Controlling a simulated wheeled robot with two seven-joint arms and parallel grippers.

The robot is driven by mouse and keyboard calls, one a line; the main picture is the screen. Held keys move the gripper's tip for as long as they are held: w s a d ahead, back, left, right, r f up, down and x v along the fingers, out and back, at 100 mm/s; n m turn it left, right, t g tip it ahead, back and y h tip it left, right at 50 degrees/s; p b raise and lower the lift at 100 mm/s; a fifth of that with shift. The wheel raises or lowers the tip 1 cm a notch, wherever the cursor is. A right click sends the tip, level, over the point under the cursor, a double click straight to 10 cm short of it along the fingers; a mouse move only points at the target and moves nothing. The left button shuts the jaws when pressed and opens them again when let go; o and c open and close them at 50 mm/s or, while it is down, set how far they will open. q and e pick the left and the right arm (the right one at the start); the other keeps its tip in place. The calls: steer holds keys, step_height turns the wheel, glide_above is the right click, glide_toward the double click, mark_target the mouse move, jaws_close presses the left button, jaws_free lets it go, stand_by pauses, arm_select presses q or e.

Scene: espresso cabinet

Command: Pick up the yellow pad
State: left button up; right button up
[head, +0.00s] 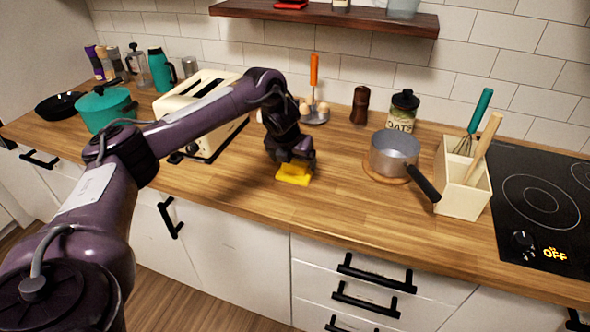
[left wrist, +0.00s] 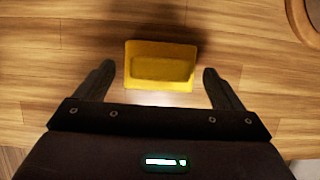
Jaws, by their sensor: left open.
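The yellow pad (head: 294,174) lies on the wooden counter in the middle of the head view, partly hidden by my left gripper above it. My left gripper (head: 291,163) points down over the pad and is open. In the left wrist view the yellow pad (left wrist: 161,66) shows between and slightly ahead of the two dark fingers of the left gripper (left wrist: 158,80), with a gap on each side. The fingers do not touch it in this view. My right gripper is in neither view.
A cream toaster (head: 205,105) stands left of the pad, behind my arm. A saucepan (head: 394,155) on a round wooden board stands to the right, its handle pointing forward-right. A utensil holder (head: 462,185) and cooktop (head: 545,205) are farther right. The counter around the pad is clear.

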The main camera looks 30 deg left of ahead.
mark_target(295, 162)
arm_select(q)
steer(key=x, duration=0.2)
steer(key=shift+w+f, duration=0.2)
steer(key=shift+f, duration=0.15)
steer(key=c, duration=0.6)
steer(key=shift+r, duration=0.6)
step_height(295, 162, up, 7)
steer(key=shift+w, duration=0.1)
step_height(295, 162, up, 12)
steer(key=p, duration=0.5)
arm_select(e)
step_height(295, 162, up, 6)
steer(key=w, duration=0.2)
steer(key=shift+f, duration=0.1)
